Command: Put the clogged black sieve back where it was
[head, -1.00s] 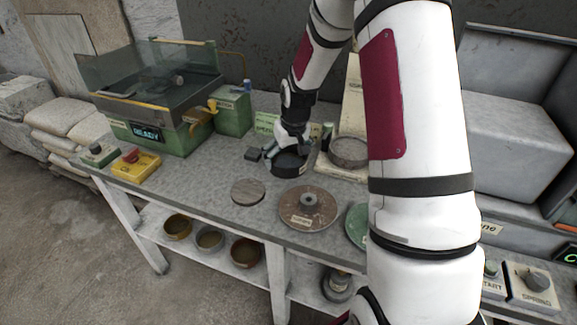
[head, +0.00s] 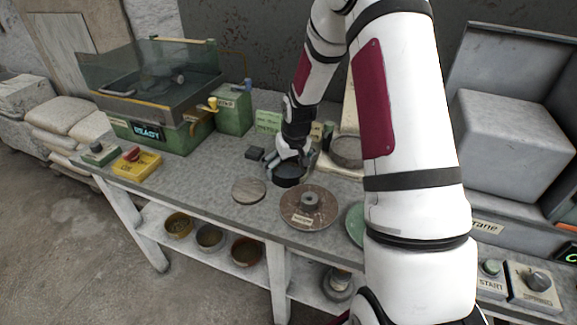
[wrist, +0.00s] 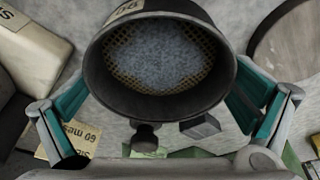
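The black sieve (wrist: 160,62) fills the upper middle of the wrist view. Grey powder clogs its yellowish mesh, and a label shows on its far rim. My gripper (wrist: 162,98) has teal finger pads against the left and right sides of the sieve. In the head view the sieve (head: 288,180) hangs at my gripper (head: 290,158), near the middle of the bench. I cannot tell whether its bottom touches the bench. A tan label reading "60 mes" (wrist: 80,138) lies beyond the left finger, partly hidden.
A second, grey sieve (head: 346,150) stands to the right on a pale board. A round grey-brown disc (head: 249,191) and a brown turntable (head: 309,208) lie in front. A small dark block (head: 255,153) is just left. A glass-walled tank reading READY (head: 150,95) stands at left.

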